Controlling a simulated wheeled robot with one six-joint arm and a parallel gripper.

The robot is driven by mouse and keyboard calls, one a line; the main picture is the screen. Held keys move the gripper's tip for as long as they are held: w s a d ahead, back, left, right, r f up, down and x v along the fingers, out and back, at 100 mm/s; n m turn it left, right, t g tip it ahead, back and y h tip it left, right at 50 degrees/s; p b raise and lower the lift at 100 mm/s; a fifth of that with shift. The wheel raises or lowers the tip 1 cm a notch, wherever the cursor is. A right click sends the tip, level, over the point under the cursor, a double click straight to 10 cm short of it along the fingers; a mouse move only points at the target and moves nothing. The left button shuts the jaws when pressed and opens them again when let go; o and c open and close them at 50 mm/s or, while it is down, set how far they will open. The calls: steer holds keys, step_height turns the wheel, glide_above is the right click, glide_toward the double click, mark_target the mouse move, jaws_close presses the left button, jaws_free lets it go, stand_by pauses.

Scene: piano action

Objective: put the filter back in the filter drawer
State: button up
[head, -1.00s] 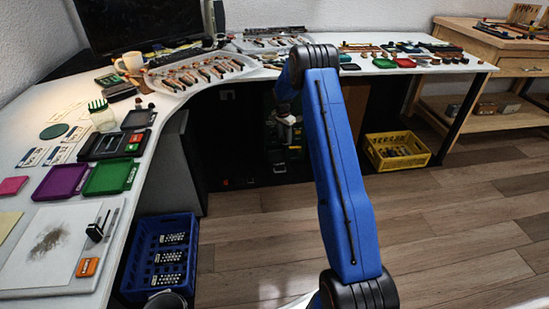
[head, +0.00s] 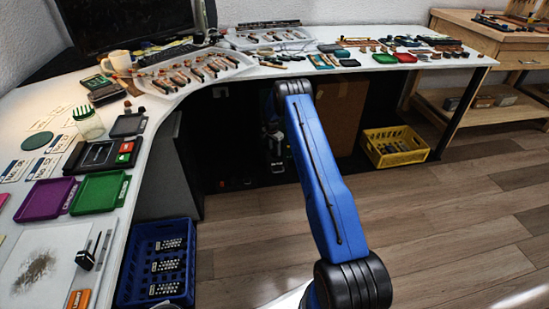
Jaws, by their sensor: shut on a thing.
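I cannot make out the filter or the filter drawer.
The curved white desk (head: 152,118) carries trays and tools. A blue crate (head: 138,283) stands on the floor at left, a yellow crate (head: 421,151) at right. A brown panel (head: 336,120) is under the desk. The wooden floor (head: 450,220) is open at right.

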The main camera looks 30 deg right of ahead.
mark_target(275, 156)
steer(key=shift+f, duration=2.8)
steer(key=o, duration=0.7)
steer(key=shift+f, duration=0.1)
steer(key=shift+o, duration=0.2)
steer(key=r, duration=0.4)
steer(key=a+r, duration=0.1)
steer(key=r, duration=0.7)
steer(key=shift+s+a+r, duration=0.1)
steer(key=shift+s+a, duration=0.1)
